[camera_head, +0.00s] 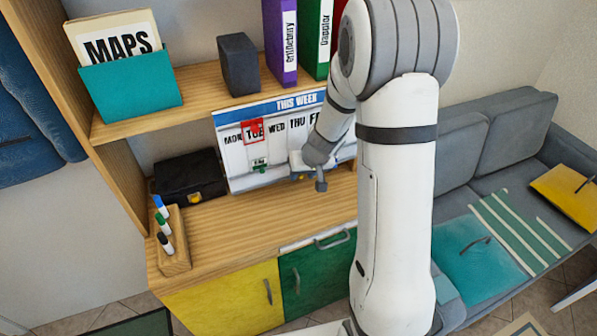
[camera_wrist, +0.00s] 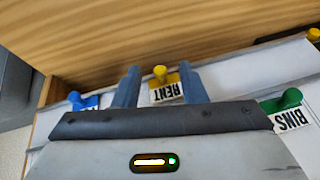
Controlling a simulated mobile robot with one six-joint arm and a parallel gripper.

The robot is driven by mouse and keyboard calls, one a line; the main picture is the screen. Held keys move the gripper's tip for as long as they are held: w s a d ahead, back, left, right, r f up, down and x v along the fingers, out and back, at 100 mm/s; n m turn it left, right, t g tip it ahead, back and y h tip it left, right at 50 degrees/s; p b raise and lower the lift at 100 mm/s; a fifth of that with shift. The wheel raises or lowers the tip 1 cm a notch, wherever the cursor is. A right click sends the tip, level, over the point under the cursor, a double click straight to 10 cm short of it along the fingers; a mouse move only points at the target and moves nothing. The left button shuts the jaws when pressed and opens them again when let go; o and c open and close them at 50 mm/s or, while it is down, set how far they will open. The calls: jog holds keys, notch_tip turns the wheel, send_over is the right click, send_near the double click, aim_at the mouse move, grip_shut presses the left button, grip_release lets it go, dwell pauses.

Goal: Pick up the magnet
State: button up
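Several magnets sit on the white THIS WEEK board (camera_head: 236,160). In the wrist view, a yellow magnet (camera_wrist: 160,72) with a RENT card (camera_wrist: 166,92) lies between the two blue-grey fingers of my gripper (camera_wrist: 158,82). The fingers are apart, with a gap to the magnet on each side. A green magnet (camera_wrist: 290,98) with a BINS card (camera_wrist: 290,118) is to the right, and a blue magnet (camera_wrist: 75,98) is to the left. In the head view, a green magnet (camera_head: 260,164) shows below TUE. My arm hides the board's right part.
The board stands on a wooden shelf unit (camera_head: 230,235) beneath an upper shelf. A black case (camera_head: 187,178) and a marker holder (camera_head: 174,250) are to its left. The wood before the board is mostly clear. A grey sofa (camera_head: 460,150) is at the right.

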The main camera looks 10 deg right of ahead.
grip_shut()
dwell(0.3)
jog(key=shift+s+r, duration=0.1)
jog(key=shift+r, duration=0.1)
